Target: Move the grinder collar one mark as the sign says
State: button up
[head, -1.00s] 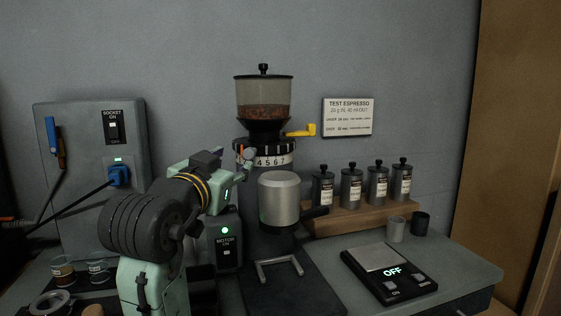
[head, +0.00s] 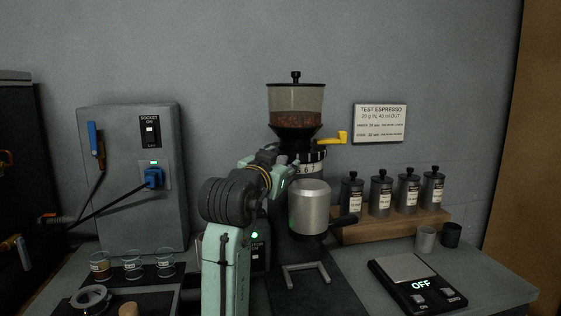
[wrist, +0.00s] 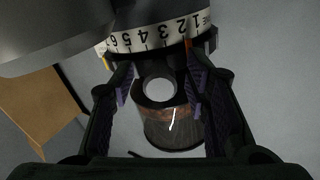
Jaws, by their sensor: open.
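The grinder (head: 295,105) stands at the back with beans in its clear hopper. Its collar, a white numbered band (head: 314,166) below the hopper, is partly hidden behind my gripper; 6 and 7 show. In the head view my gripper (head: 285,165) is at the collar's left front. The sign (head: 380,123) hangs right of the hopper; its small lines are unreadable.
A yellow lever (head: 337,138) sticks out right of the grinder. A metal cup (head: 310,208) sits below the collar. Several canisters (head: 381,193) stand on a wooden rack at right. A scale (head: 415,285) reads OFF. A socket box (head: 130,195) stands left.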

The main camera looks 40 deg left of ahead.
jog(key=shift+c, duration=0.5)
grip_shut()
dwell(0.3)
